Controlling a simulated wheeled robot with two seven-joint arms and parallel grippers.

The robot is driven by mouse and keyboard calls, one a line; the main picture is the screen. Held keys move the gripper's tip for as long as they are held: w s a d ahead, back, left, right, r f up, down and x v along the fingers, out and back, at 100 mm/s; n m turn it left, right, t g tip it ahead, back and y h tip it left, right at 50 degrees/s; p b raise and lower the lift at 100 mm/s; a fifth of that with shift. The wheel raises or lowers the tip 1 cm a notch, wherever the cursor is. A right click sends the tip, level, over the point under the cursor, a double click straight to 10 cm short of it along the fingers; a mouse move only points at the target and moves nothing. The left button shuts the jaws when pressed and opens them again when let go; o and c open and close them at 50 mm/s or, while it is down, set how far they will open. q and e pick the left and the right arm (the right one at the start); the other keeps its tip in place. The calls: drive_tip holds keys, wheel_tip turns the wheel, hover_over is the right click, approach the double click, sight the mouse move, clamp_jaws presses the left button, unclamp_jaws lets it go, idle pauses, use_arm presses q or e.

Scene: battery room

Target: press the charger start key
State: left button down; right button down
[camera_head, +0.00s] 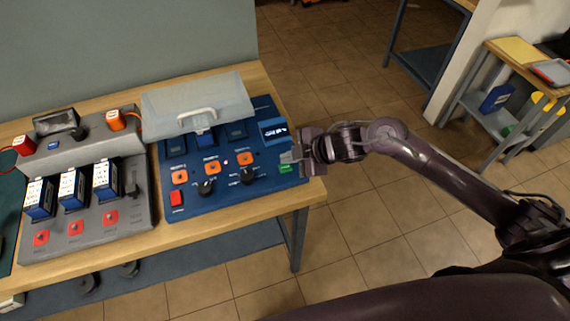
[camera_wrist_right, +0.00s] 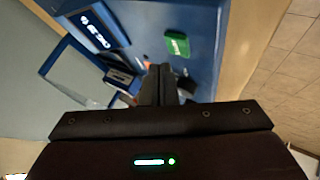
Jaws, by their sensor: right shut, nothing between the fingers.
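The blue charger panel (camera_head: 223,206) lies on the wooden bench, with a green key (camera_head: 285,168) at its right edge. I take the green key to be the start key; its label is too small to read. A red key (camera_head: 177,198) is at the panel's lower left. My right gripper (camera_head: 288,157) is shut and empty, its fingertips just above the green key in the head view. In the right wrist view the shut fingers (camera_wrist_right: 157,75) point at the panel, and the green key (camera_wrist_right: 177,43) shows clear beyond them, apart. My left gripper is out of view.
A raised clear lid with a handle (camera_head: 197,114) stands over the panel's back. A lit display (camera_head: 273,131), orange switches and black knobs are on the panel. A grey battery rack (camera_head: 88,228) stands to the left. The floor right of the bench is open.

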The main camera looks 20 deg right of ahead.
sight(289, 169)
wheel_tip(289, 169, up, 4)
drive_tip(key=p, duration=0.3)
drive_tip(key=shift+r+p, duration=0.25)
drive_tip(key=shift+p, duration=0.1)
drive_tip(key=shift+f, duration=0.1)
